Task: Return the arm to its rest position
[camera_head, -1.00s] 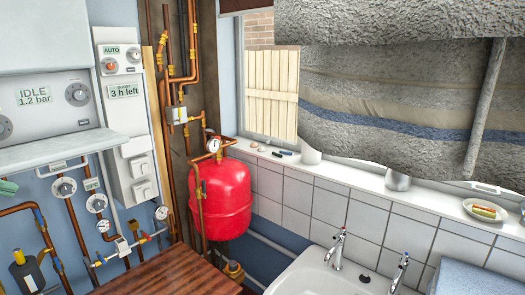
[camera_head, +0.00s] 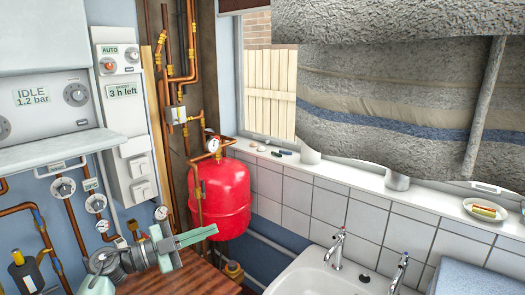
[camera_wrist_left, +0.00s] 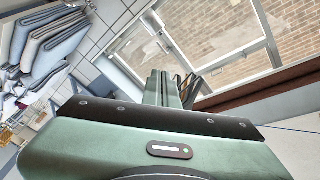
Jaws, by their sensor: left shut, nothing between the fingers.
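My left gripper (camera_head: 200,236) shows at the lower left of the head view, in front of the pipes and above the brown wooden top. Its pale green fingers are shut with nothing between them and point to the right, in front of the lower part of the red tank. In the left wrist view my left gripper's fingers (camera_wrist_left: 166,88) lie together, pointing toward a window (camera_wrist_left: 215,45). My right gripper does not show in either view.
The red tank (camera_head: 220,195) stands behind the fingers. Copper pipes and gauges (camera_head: 97,203) line the wall at left. A white sink (camera_head: 320,277) is at lower right, under a tiled sill. Folded cloths (camera_wrist_left: 45,45) show in the wrist view.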

